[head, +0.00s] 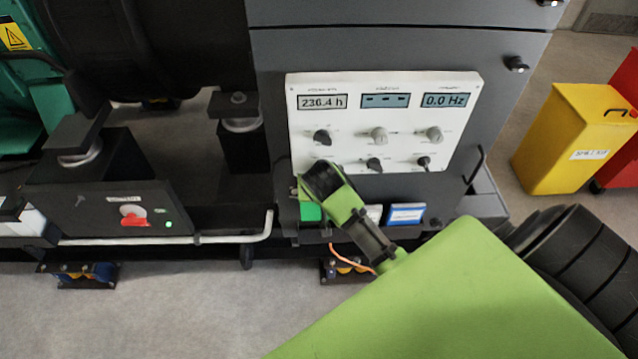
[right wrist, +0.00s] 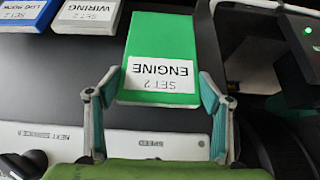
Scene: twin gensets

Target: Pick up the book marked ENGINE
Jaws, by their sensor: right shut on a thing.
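The green book marked ENGINE (right wrist: 160,50) fills the upper middle of the right wrist view. Its white label reads SET 2 ENGINE, upside down there. My right gripper (right wrist: 159,84) is shut on it, one finger at each side edge. In the head view the green book (head: 310,211) shows as a small patch below the white control panel, partly hidden by my right gripper (head: 305,195). My left gripper is not in view.
To the book's right in the head view are a white WIRING book (head: 374,212) and a blue LOG BOOK (head: 406,214). The white control panel (head: 380,120) is just above. A battery switch box (head: 130,215) lies left. Yellow (head: 570,140) and red bins stand right.

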